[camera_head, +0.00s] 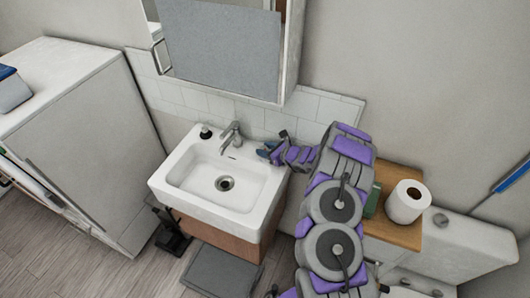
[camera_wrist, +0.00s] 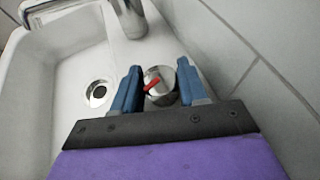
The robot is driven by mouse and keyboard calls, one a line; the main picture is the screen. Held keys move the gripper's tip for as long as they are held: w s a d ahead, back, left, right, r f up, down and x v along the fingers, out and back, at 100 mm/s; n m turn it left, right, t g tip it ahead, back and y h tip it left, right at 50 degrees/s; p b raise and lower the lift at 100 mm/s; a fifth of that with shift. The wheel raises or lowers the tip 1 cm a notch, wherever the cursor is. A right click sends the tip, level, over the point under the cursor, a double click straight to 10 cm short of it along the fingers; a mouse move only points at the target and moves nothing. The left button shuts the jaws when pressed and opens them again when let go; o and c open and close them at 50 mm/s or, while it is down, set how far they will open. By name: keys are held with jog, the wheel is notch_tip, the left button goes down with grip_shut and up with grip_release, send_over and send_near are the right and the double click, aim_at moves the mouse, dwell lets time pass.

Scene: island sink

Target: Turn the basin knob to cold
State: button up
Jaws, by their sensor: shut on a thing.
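The white basin (camera_head: 222,175) is on the wall, with a chrome faucet (camera_head: 231,135) at its back edge. My gripper (camera_head: 265,151) is at the basin's back right corner. In the wrist view, my gripper (camera_wrist: 159,68) has its two blue fingers on either side of the round metal basin knob (camera_wrist: 162,98), shut on it. A red mark (camera_wrist: 152,84) shows on top of the knob. The faucet (camera_wrist: 130,18) also shows at the top of the wrist view, left of the knob. The knob cannot be made out in the head view.
A dark drain (camera_head: 224,183) sits in the empty basin. A soap bottle (camera_head: 205,132) stands at the back left corner. A mirror cabinet (camera_head: 222,45) hangs above. A toilet paper roll (camera_head: 408,201) stands on a wooden shelf (camera_head: 402,236) at right. The tiled wall is close behind the knob.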

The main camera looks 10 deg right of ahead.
jog(key=shift+w+d+r+b, duration=0.1)
jog(key=shift+w+d+b, duration=0.05)
jog(key=shift+b, duration=0.15)
jog(key=shift+w+r+m+t+h+b, duration=0.1)
jog(key=shift+r+m+t+h+b, duration=0.05)
jog(key=shift+m+t+h+b, duration=0.4)
jog(key=shift+m+b, duration=0.35)
jog(key=shift+b, duration=0.15)
jog(key=shift+r+m+t+h+b, duration=0.1)
jog(key=shift+m+t+h+b, duration=0.3)
jog(key=shift+h, duration=0.25)
jog(key=shift+f+m+h, duration=0.2)
jog(key=shift+m+h, duration=0.4)
jog(key=shift+f, duration=0.1)
jog(key=o, duration=1)
jog(key=shift+s+d, duration=0.1)
jog(key=shift+s, duration=0.1)
jog(key=shift+a, duration=0.2)
